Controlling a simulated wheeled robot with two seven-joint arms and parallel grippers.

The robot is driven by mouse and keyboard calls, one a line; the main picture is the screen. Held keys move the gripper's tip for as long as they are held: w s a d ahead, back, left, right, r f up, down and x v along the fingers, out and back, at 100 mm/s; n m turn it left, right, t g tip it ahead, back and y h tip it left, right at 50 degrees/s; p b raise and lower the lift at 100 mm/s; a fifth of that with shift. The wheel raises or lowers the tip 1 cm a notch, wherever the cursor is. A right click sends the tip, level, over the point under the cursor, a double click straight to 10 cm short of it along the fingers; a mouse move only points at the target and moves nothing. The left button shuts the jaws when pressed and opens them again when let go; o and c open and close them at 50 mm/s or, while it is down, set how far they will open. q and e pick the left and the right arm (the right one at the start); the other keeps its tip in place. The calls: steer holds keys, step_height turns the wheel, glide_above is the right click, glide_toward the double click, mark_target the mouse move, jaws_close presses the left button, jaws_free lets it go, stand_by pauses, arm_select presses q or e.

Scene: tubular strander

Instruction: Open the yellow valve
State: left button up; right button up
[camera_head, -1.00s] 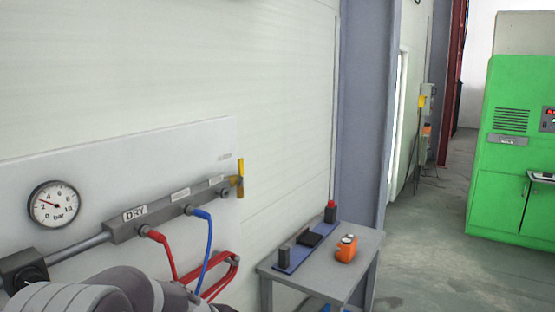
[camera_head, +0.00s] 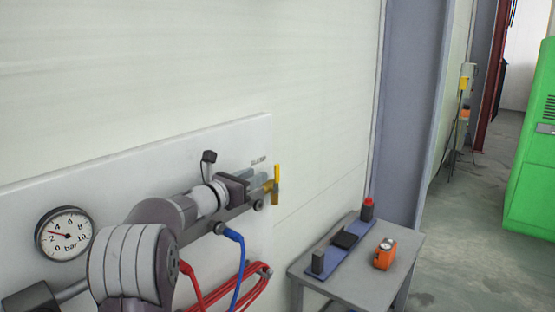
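The yellow valve (camera_head: 277,178) is at the right end of the grey manifold on the white wall panel, its handle standing upright. My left arm comes in from the lower left in front of the manifold. My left gripper (camera_head: 262,183) is at the valve's left side, its fingertips pointing right, close to the handle. Whether the fingers touch the handle, and how far apart they are, cannot be made out. The gripper and forearm hide most of the manifold. My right gripper is not in view.
A pressure gauge (camera_head: 65,234) is on the panel at left. A blue hose (camera_head: 239,265) and red hoses (camera_head: 255,285) hang below the manifold. A grey table (camera_head: 408,270) with an orange device (camera_head: 385,254) stands to the right. A green cabinet (camera_head: 535,160) is at far right.

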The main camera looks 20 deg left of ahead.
mark_target(275, 166)
arm_select(q)
steer(key=p+x, duration=0.5)
steer(key=x, duration=0.5)
steer(key=shift+w+a, duration=0.1)
steer(key=shift+a, duration=0.05)
steer(key=shift+w+f+p, duration=0.2)
steer(key=shift+w+p, duration=0.1)
steer(key=shift+p, duration=0.1)
steer(key=shift+w+a+f, duration=0.1)
steer(key=shift+w+f, duration=0.05)
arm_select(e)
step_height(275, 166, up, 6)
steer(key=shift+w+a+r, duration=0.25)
arm_select(q)
steer(key=c, duration=0.5)
jaws_close()
